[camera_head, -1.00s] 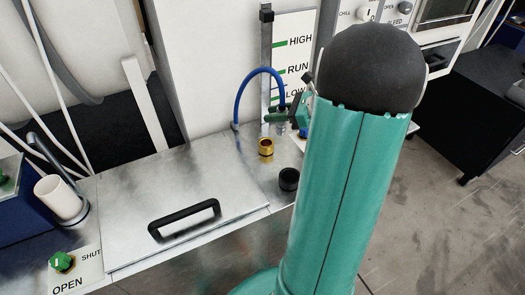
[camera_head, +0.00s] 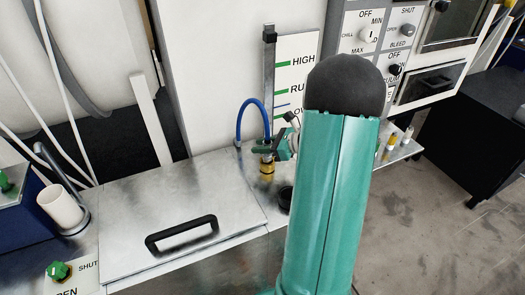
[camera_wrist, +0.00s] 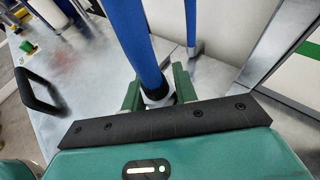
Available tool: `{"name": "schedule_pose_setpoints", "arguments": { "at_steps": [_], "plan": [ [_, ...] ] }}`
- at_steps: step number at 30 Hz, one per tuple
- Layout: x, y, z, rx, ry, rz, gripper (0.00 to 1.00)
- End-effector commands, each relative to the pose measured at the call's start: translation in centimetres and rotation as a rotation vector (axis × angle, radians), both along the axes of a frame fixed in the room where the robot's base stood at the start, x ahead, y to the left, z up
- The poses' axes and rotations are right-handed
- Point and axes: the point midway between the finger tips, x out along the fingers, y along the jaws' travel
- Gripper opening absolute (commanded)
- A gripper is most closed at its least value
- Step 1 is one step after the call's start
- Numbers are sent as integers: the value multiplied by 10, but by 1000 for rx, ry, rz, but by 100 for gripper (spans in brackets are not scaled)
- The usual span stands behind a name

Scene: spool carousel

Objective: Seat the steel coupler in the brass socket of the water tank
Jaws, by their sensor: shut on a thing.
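The brass socket (camera_head: 267,172) stands upright on the steel tank top, left of my arm in the head view. My gripper (camera_head: 268,150) is directly over it, shut on the steel coupler at the end of the blue hose (camera_head: 243,115). The coupler's lower end meets or nearly meets the socket's top; I cannot tell whether it is inside. In the wrist view my green fingers (camera_wrist: 157,94) hold the coupler (camera_wrist: 158,101) from both sides. The blue hose rises from it and hides part of the view. The socket is hidden there.
A black ring-shaped cup (camera_head: 285,198) stands in front of the socket, partly behind my arm. The level gauge (camera_head: 298,62) is behind. A lid with a black handle (camera_head: 181,234) lies left. A white cup (camera_head: 60,207) stands farther left.

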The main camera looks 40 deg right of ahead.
Motion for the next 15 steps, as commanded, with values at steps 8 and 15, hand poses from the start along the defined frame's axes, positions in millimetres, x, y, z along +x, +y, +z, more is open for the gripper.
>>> {"name": "schedule_pose_setpoints", "arguments": {
  "at_steps": [8, 15],
  "plan": [
    [0, 0, -20, 0, -1, 1, 2],
    [0, 0, -23, 1, -1, 2, 2]
  ]
}}
